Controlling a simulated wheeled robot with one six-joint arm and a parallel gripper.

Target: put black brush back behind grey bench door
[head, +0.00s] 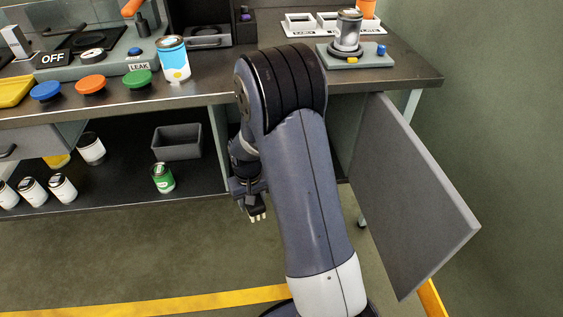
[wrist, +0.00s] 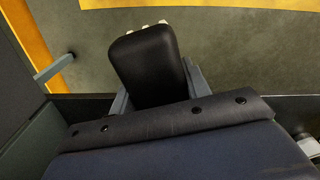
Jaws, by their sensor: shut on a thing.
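The black brush (wrist: 147,65) is in my gripper (wrist: 158,90); the wrist view shows its broad black body, with several pale tips at its far end. In the head view my gripper (head: 250,193) hangs below the bench top, left of my forearm, and the brush (head: 257,212) points down with its pale tips lowest. The gripper is shut on it. The grey bench door (head: 415,200) stands wide open at the right end of the bench, swung out toward me. My arm hides most of the compartment behind it.
The bench top (head: 120,104) carries a blue-and-white can (head: 173,60), coloured buttons and a fixture with a metal can (head: 348,32). The open shelf at left holds a grey bin (head: 177,142), a green can (head: 163,178) and several white cans. Yellow floor tape (head: 190,303) crosses clear floor.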

